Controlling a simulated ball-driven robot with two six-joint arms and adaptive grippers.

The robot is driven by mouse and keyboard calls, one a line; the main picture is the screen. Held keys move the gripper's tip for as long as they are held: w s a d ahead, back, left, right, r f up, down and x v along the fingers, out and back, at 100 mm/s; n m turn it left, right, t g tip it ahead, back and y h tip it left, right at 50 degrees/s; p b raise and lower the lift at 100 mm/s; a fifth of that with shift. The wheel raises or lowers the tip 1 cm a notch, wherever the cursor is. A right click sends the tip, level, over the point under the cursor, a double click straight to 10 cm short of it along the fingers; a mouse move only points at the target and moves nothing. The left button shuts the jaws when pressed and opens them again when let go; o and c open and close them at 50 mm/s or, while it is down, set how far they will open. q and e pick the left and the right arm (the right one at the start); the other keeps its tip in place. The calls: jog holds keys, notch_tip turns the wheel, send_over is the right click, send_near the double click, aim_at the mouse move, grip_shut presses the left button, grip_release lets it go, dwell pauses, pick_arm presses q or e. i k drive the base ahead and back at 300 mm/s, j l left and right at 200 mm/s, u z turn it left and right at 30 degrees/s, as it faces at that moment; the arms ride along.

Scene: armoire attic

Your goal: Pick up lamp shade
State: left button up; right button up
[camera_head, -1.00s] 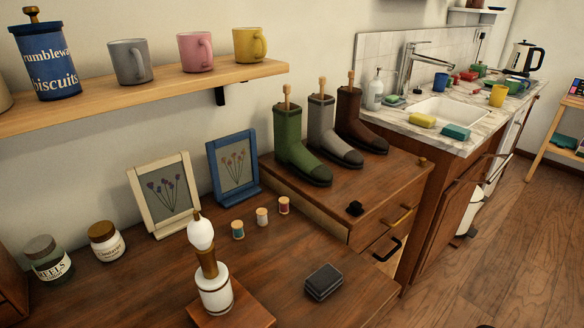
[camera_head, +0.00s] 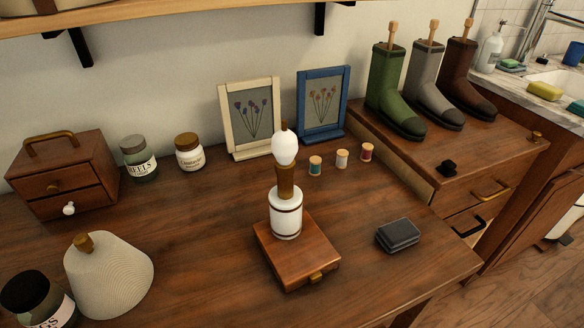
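The lamp shade (camera_head: 110,278) is a cream, ribbed cone with a brass knob on top. It stands upright on the dark wooden table at the lower left, beside a dark jar (camera_head: 38,298) with a white label. The lamp base (camera_head: 286,214) is white with a brass neck and a bare white bulb. It stands on a small wooden box (camera_head: 298,255) near the middle of the table. Neither of my grippers shows in the view.
A small chest of drawers (camera_head: 64,178) and two jars stand behind the shade. Two picture frames, several thread spools and a dark grey block (camera_head: 398,236) are farther right. The table (camera_head: 205,262) is clear between shade and lamp base. A shelf (camera_head: 190,14) overhangs the back.

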aim_at(108, 276)
jog(key=j+u, duration=0.1)
jog(key=u, duration=1.05)
jog(key=k+z, duration=0.1)
jog(key=z, duration=0.25)
jog(key=l+z, duration=0.15)
jog(key=z, duration=0.15)
jog(key=k+l+z, duration=0.1)
jog(key=z, duration=0.25)
jog(key=k+l+u, duration=0.15)
jog(key=l, duration=0.2)
jog(key=k+l+u, duration=0.1)
jog(key=l, duration=0.2)
